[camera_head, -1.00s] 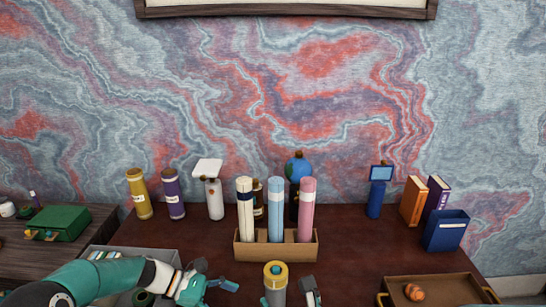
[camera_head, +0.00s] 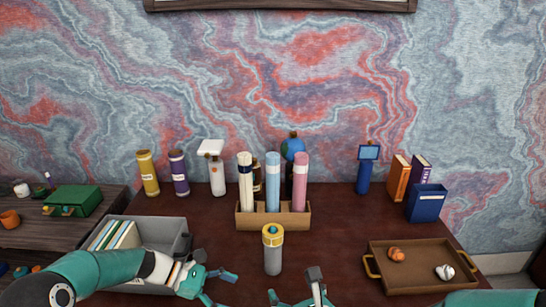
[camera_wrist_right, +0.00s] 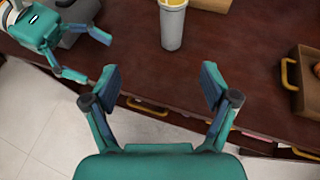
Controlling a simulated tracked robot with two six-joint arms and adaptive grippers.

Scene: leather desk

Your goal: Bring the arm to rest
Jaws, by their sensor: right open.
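My right gripper (camera_head: 294,289) is at the bottom middle of the head view, in front of the desk's near part. In the right wrist view its two fingers (camera_wrist_right: 161,85) are spread wide with nothing between them. A grey canister with a yellow top (camera_head: 272,252) stands upright on the desk beyond it, apart from the fingers; it also shows in the wrist view (camera_wrist_right: 172,25). My left gripper (camera_head: 212,287) is at the lower left, beside the grey bin, its fingers apart and empty. It also shows at the upper left of the wrist view (camera_wrist_right: 85,52).
A grey bin (camera_head: 180,235) with upright folders stands left. A cardboard rack (camera_head: 246,216) holding rolled tubes is behind the canister. A brown tray (camera_head: 415,250) with two small items lies right. Bottles and books line the back. The desk between canister and tray is clear.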

